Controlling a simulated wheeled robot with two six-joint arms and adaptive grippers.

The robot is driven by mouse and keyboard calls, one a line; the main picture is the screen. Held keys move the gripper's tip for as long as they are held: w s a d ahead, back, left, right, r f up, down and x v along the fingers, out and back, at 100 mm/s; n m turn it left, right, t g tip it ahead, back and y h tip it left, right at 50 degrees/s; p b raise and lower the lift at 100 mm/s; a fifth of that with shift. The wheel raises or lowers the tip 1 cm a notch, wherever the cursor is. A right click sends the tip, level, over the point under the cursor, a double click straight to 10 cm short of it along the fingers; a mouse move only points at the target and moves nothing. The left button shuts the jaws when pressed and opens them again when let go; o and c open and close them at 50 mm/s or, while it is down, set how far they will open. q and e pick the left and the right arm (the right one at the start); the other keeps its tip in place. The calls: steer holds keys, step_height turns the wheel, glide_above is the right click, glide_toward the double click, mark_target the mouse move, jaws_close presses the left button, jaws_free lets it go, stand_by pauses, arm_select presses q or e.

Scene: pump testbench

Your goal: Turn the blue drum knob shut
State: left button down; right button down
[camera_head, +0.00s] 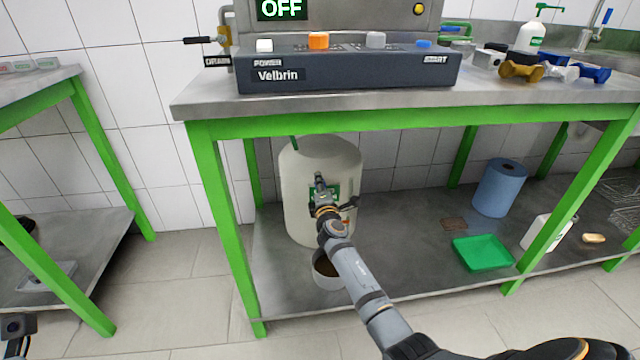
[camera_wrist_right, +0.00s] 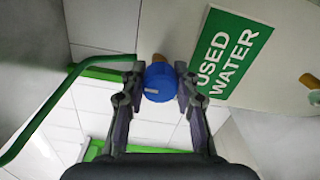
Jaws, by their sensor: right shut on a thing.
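The blue drum knob (camera_wrist_right: 158,82) sits between the two fingertips of my right gripper (camera_wrist_right: 158,75) in the wrist view. The fingers press on it from both sides. In the head view my right gripper (camera_head: 322,200) reaches the front of the pale drum (camera_head: 298,165) and hides the knob. The drum stands upright on the lower shelf under the bench. A green "USED WATER" label (camera_wrist_right: 230,52) is on the drum beside the knob. My left gripper's fingers do not show.
A cup with dark contents (camera_head: 328,280) stands below the knob, partly behind my arm. A green tray (camera_head: 482,252), a blue paper roll (camera_head: 499,188) and a white bottle (camera_head: 540,232) are further right on the shelf (camera_head: 390,258). Green bench legs (camera_head: 222,225) frame the space.

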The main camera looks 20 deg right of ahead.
steer(key=shift+n, duration=0.3)
steer(key=c, duration=1)
jaws_free()
steer(key=shift+a, duration=0.1)
steer(key=v, duration=1.2)
